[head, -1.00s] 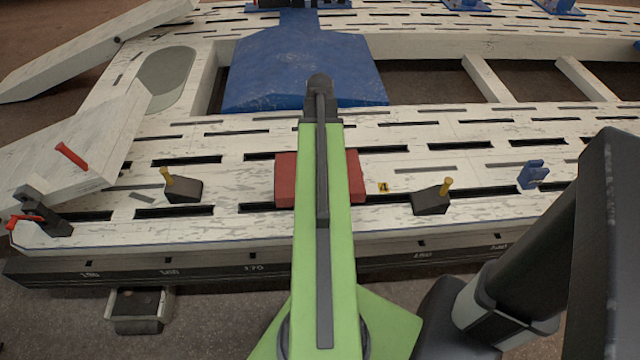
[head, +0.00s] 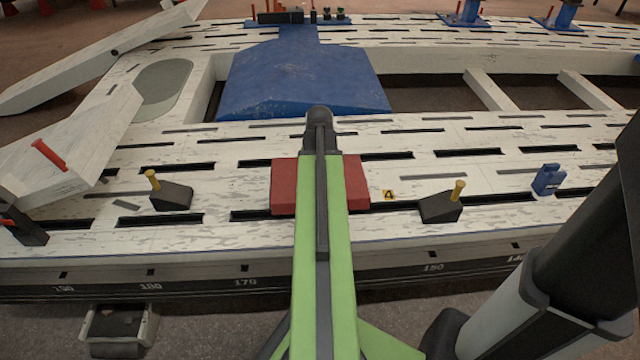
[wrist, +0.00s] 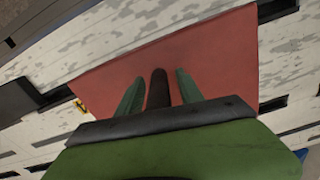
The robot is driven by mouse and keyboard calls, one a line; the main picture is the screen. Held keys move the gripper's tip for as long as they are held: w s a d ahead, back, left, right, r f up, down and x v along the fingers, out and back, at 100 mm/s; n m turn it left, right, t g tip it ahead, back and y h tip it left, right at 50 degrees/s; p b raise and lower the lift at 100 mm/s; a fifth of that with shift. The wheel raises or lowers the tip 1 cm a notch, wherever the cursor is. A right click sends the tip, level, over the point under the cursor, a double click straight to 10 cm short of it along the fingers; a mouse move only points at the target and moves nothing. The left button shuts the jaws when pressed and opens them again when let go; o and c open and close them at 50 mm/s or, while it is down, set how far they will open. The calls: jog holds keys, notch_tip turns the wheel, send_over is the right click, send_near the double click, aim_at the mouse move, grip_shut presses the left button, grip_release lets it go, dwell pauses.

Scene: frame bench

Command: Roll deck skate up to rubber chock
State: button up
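The deck skate appears to be the red block (head: 283,187) on the slotted white bench, partly hidden behind my arm in the head view. Its red top (wrist: 222,50) fills much of the wrist view. My gripper (wrist: 160,75) has its two green fingers on either side of a dark upright post (wrist: 158,90), with small gaps showing on both sides; it looks open. Two dark wedge blocks with yellow pegs look like rubber chocks: one left (head: 172,197) and one right (head: 438,207) of the skate, both apart from it. Which one the task means, I cannot tell.
A yellow label marked 4 (head: 389,195) lies between the skate and the right wedge. A small blue block (head: 548,179) stands farther right. A large blue plate (head: 300,80) lies behind. Dark slots cross the deck. A numbered rail (head: 210,283) runs along the front edge.

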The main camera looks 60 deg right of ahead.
grip_shut()
dwell(1.1)
